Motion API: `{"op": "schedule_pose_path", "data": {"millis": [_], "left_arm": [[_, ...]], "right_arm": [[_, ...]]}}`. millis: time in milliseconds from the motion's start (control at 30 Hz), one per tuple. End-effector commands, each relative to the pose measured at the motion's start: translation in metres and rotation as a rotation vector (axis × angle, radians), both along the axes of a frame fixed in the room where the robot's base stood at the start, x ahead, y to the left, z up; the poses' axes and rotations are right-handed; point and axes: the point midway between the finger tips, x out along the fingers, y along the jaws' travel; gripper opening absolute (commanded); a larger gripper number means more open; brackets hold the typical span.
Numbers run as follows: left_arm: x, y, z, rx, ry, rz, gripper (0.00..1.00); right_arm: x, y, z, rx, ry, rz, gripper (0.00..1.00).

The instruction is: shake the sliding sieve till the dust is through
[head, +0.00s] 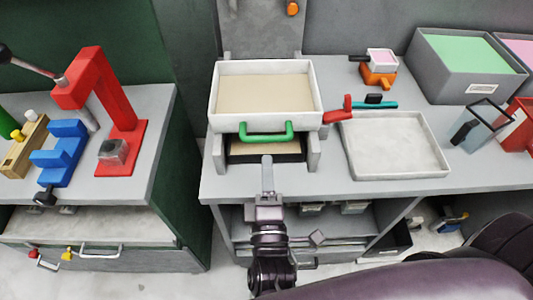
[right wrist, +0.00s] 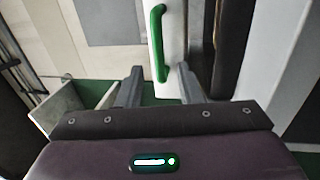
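The sliding sieve (head: 317,92) is a white-rimmed box with a flat tan layer inside, seated between grey side rails on the bench. Its green handle (head: 266,132) is on the near side; it also shows in the right wrist view (right wrist: 158,40). Below the sieve a dark-edged tray with a tan inside (head: 263,148) is partly hidden. My right gripper (head: 267,160) is just in front of the handle. In the right wrist view its two fingers (right wrist: 161,82) stand apart, with the handle's end between or just beyond the tips; contact is unclear. My left gripper is not in view.
Right of the sieve lie a shallow white tray (head: 395,147), a red and teal tool (head: 372,102) and an orange-based block (head: 379,72). A grey bin with green foam (head: 420,72) stands behind. A red press (head: 122,132) and blue clamp (head: 62,155) occupy the left bench.

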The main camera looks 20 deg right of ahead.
Motion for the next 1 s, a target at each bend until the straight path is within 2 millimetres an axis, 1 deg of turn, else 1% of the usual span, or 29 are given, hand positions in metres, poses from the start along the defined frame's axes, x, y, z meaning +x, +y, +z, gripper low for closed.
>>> {"op": "schedule_pose_path", "data": {"millis": [33, 167, 400, 500, 600, 700, 933, 1000], "left_arm": [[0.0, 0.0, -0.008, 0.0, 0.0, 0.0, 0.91], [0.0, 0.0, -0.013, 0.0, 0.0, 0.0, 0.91], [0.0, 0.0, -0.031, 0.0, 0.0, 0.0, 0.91], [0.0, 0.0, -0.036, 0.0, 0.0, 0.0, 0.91], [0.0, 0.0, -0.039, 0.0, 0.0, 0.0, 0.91], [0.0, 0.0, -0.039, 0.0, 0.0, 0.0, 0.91], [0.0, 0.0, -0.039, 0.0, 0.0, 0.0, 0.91], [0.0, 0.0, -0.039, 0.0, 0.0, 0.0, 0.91]], "right_arm": [[0.001, -0.001, -0.002, 0.002, -0.003, -0.001, 0.33], [0.013, -0.005, 0.003, 0.001, -0.006, -0.003, 0.33], [0.049, -0.015, 0.01, 0.001, -0.006, -0.002, 0.33], [0.062, -0.019, 0.013, 0.001, -0.004, -0.002, 0.33], [0.069, -0.021, 0.015, 0.001, -0.003, -0.001, 0.33], [0.073, -0.022, 0.017, -0.001, -0.002, 0.0, 0.33], [0.073, -0.022, 0.017, 0.0, -0.001, 0.001, 0.33], [0.073, -0.022, 0.017, 0.0, -0.001, 0.0, 0.24]]}}
